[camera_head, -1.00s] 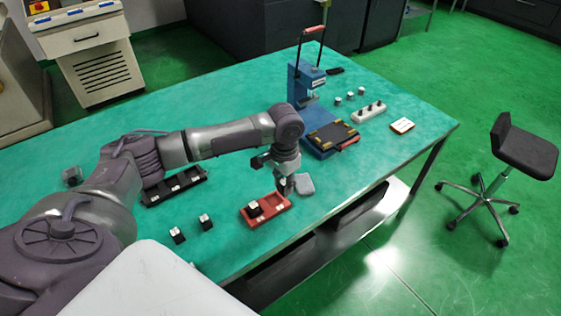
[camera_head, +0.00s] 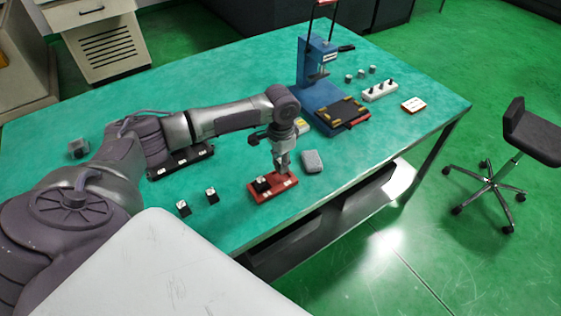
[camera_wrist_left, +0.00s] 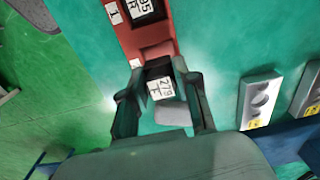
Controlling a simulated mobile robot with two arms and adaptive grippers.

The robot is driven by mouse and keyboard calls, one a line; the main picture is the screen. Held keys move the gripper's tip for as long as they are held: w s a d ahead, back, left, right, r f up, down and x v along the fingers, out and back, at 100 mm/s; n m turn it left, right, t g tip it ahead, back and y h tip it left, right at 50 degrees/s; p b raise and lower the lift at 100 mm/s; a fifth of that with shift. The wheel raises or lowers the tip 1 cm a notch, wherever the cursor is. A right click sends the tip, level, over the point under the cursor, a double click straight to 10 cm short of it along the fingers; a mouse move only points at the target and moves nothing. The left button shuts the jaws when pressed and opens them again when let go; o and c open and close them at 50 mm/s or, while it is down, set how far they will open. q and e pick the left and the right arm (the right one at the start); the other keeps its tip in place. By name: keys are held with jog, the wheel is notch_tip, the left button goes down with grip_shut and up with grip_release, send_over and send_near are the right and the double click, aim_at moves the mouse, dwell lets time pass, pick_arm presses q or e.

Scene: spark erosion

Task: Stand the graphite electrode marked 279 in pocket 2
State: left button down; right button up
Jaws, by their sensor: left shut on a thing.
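My left gripper (camera_head: 283,168) is shut on the graphite electrode marked 279 (camera_wrist_left: 161,88), whose white label shows between the fingers in the left wrist view. It is over the right part of the red pocket tray (camera_head: 268,197), also in the wrist view (camera_wrist_left: 165,22). Another dark electrode (camera_head: 262,185) stands in the tray's left pocket; its label, ending in 95, is partly cut off in the wrist view (camera_wrist_left: 143,8), beside a tag marked 1. I cannot tell whether electrode 279 touches the tray. The pocket under it is mostly hidden.
A grey block (camera_head: 312,161) lies just right of the tray. Two dark electrodes (camera_head: 183,208) (camera_head: 211,195) stand to its left. A black tray (camera_head: 181,163) is under my arm. A blue press (camera_head: 318,88) stands behind. The table's front edge is close to the red tray.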

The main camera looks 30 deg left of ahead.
pick_arm(q)
jog(key=shift+f+b, duration=1.1)
jog(key=shift+f, duration=0.65)
pick_arm(e)
jog(key=shift+s+a+f, duration=0.1)
jog(key=shift+a+f, duration=0.2)
jog(key=shift+f, duration=0.3)
jog(key=shift+s+a+f, duration=0.1)
jog(key=shift+a+f, duration=0.15)
jog(key=shift+f, duration=0.3)
jog(key=shift+d, duration=0.25)
pick_arm(q)
jog(key=shift+f+p, duration=0.2)
jog(key=shift+p, duration=0.15)
pick_arm(e)
jog(key=shift+d+r, duration=0.1)
jog(key=shift+r, duration=0.05)
pick_arm(q)
jog(key=c, duration=0.8)
grip_release()
jog(key=shift+o, duration=0.2)
notch_tip(320, 180, up, 12)
